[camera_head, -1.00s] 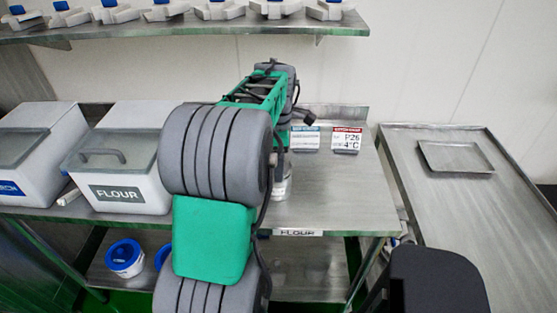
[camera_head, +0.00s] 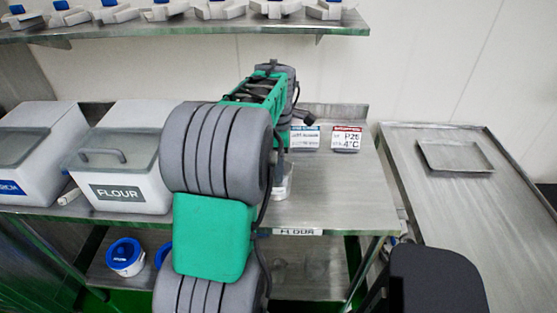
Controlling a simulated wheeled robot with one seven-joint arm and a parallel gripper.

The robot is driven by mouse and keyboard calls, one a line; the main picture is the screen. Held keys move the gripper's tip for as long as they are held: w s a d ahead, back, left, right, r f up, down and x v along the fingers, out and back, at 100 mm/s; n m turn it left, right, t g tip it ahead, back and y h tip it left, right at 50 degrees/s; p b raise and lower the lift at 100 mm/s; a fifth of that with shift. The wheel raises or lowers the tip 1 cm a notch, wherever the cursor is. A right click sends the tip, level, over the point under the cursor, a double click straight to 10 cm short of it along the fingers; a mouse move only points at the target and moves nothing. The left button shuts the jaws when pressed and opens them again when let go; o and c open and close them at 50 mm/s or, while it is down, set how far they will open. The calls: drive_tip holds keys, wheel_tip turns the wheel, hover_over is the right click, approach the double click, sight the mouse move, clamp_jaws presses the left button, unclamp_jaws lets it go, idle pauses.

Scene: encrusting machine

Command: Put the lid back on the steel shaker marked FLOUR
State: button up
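A steel shaker (camera_head: 283,184) stands on the steel table (camera_head: 340,195), mostly hidden behind my arm; only a strip of its side shows. A FLOUR label (camera_head: 298,231) is on the table's front edge just below it. My arm reaches over the table toward the shaker, and my gripper is hidden behind my own arm links. I cannot see the lid, nor whether my gripper holds it.
A white bin marked FLOUR (camera_head: 122,175) and another bin (camera_head: 30,160) stand left of my arm. Two small signs (camera_head: 346,138) stand at the back. A shelf (camera_head: 200,28) runs above. A second steel table (camera_head: 440,220) with a tray (camera_head: 455,156) is at right.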

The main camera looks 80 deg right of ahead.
drive_tip(key=o, duration=1.3)
drive_tip(key=shift+r+p, duration=2.8)
drive_tip(key=shift+r, duration=0.75)
clamp_jaws()
